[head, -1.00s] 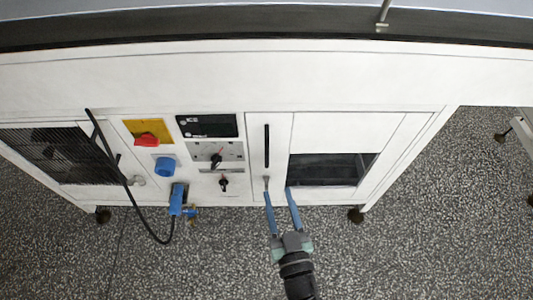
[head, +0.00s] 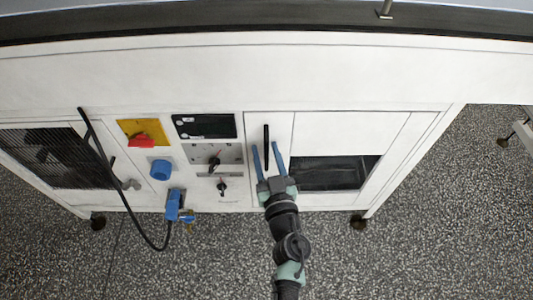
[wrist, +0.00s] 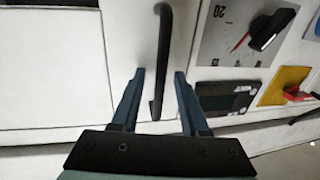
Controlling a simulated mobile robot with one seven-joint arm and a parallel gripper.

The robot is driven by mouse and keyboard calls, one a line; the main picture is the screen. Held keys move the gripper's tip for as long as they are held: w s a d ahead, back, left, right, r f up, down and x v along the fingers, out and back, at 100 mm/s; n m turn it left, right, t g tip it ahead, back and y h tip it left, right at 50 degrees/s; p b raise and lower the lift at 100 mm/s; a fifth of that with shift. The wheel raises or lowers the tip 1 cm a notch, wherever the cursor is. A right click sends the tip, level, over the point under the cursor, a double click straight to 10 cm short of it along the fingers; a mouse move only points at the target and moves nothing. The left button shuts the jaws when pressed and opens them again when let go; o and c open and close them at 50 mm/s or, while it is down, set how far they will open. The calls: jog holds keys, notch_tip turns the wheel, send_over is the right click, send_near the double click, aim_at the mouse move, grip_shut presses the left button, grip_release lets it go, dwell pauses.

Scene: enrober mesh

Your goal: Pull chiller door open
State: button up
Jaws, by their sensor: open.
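The chiller door (head: 283,124) is a narrow white panel in the front of the white machine, and it looks shut. Its black vertical bar handle (head: 266,140) stands near the middle of the panel. My gripper (head: 265,146) is open, with its two blue fingers on either side of the handle's lower part in the head view. In the wrist view the handle (wrist: 162,60) runs down between the spread fingertips (wrist: 160,73), with a gap to each finger. I cannot tell the exact depth of the fingers along the handle.
Left of the door are a control panel with black knobs (head: 215,163), a red switch on a yellow plate (head: 141,140) and a blue plug with a black cable (head: 175,203). A dark opening (head: 330,174) lies to the right. The speckled floor (head: 400,250) in front is clear.

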grip_shut()
dwell(1.4)
